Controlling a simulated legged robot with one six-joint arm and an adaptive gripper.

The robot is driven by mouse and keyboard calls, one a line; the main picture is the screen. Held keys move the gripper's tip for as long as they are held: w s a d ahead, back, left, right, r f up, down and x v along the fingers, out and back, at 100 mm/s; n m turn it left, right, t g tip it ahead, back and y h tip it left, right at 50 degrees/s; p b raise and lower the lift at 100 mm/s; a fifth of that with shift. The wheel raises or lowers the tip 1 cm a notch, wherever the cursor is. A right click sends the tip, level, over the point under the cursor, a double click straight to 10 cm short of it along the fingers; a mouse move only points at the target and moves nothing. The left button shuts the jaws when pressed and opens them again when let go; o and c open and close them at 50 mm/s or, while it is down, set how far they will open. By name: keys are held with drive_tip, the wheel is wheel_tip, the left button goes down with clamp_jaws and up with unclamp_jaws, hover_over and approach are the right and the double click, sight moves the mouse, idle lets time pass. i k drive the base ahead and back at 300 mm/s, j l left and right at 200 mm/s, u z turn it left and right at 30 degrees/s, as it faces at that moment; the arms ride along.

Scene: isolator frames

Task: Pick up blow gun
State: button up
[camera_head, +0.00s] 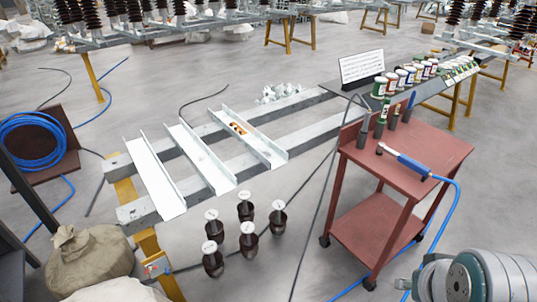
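The blow gun (412,165) lies on the top shelf of the red cart (440,149) at the right. It has a blue body and a thin silver nozzle that points left. A blue hose (456,195) runs from its right end over the cart's edge and down to the floor. Nothing is touching the blow gun from above. A grey rounded part of my arm shows at the bottom right corner, in front of and below the cart. My gripper is not in view.
Upright dark tools (380,122) stand at the cart's back left. Behind it, a table holds several cans (392,82) and a sign (362,68). Several dark cups (247,235) stand on the floor left of the cart. Metal channels (205,160) lie on beams at the left.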

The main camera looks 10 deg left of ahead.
sight(364, 130)
drive_tip(key=i+j+z, duration=0.35)
drive_tip(key=i+j, duration=0.35)
drive_tip(key=i, duration=0.25)
drive_tip(key=i+j+z, duration=0.35)
drive_tip(key=i+j, duration=0.45)
drive_tip(key=j, duration=0.15)
